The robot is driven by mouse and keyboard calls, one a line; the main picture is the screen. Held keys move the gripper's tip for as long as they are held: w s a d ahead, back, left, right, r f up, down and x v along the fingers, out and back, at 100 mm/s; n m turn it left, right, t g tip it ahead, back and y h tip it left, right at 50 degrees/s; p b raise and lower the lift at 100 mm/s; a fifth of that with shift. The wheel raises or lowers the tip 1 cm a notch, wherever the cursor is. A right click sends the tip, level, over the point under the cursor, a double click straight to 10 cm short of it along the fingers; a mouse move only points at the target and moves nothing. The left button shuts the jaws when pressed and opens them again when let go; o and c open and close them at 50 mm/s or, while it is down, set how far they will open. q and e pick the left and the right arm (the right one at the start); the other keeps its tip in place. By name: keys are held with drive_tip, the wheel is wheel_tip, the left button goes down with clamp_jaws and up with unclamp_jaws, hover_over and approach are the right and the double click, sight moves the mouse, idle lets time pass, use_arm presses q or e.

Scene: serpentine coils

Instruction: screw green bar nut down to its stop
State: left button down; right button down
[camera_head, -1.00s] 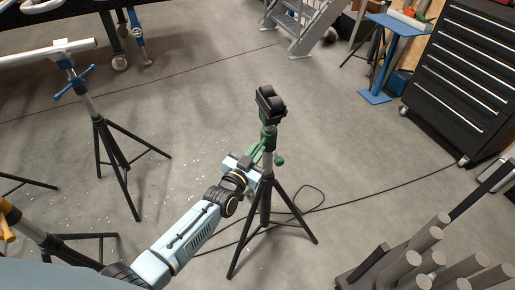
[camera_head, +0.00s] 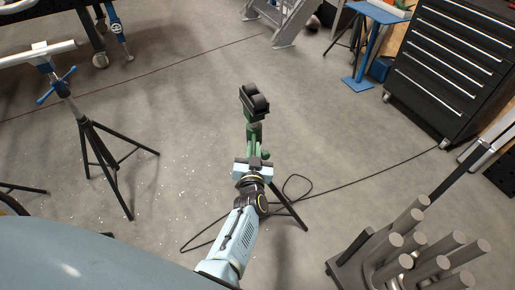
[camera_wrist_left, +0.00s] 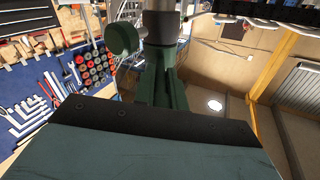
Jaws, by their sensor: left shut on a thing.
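The green bar nut (camera_head: 253,132) is on the post of a black tripod stand, just below its dark roller head (camera_head: 254,101). My left gripper (camera_head: 253,163) is at the near side of the stand, shut on the green bar nut. The wrist view shows the nut's green bar (camera_wrist_left: 162,85) running toward the gripper, and a round green knob (camera_wrist_left: 122,38) at upper left. The fingertips are largely hidden. My right gripper is not in view.
Another tripod stand with a blue handle (camera_head: 58,85) is at left. A rack of grey cylinders (camera_head: 410,250) is at lower right, and a black drawer cabinet (camera_head: 455,65) at upper right. A cable (camera_head: 345,178) lies on the floor. Open floor surrounds the stand.

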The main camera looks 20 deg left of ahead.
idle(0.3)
use_arm(q)
drive_tip(key=c, duration=1.5)
unclamp_jaws()
drive_tip(key=shift+o, duration=0.2)
